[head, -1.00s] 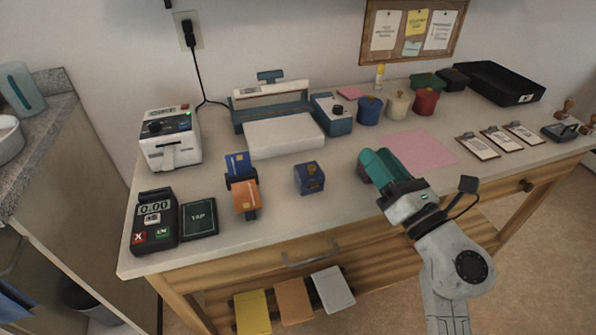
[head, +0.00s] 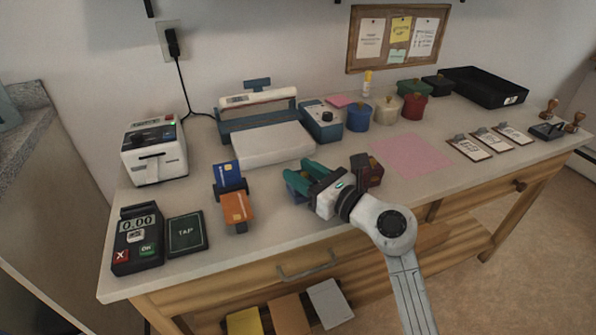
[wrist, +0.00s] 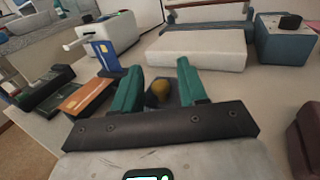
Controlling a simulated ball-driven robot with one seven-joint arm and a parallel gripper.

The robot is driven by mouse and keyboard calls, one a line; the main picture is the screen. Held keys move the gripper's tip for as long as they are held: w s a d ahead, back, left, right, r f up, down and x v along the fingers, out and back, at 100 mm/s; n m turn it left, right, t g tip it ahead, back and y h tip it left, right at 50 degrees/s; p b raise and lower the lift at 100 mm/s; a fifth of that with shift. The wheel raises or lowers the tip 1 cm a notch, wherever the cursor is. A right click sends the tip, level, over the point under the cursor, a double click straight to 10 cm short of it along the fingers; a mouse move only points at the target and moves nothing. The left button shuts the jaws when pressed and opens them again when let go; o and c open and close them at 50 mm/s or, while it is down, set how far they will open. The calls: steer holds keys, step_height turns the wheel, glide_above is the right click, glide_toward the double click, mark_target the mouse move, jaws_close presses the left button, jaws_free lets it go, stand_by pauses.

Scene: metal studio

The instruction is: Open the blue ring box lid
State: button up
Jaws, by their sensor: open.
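The blue ring box (head: 294,181) sits on the workbench near its front edge, mostly hidden behind my gripper in the head view. In the wrist view, part of the box (wrist: 174,98) and a round gold knob (wrist: 161,89) on it show between my fingers. My gripper (head: 299,171), with green fingers, is open and level with the box, one finger on each side of it. The fingers (wrist: 160,72) look apart from the knob. Whether they touch the box sides I cannot tell. The lid looks closed, though much of it is hidden.
A dark red box (head: 367,171) stands close to the right of my gripper. A card stand with blue and orange cards (head: 234,207) is to the left. A white-topped sealing machine (head: 265,143) stands behind. A pink sheet (head: 412,154) lies flat on the right.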

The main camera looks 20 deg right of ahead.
steer(key=shift+x, duration=0.75)
jaws_close()
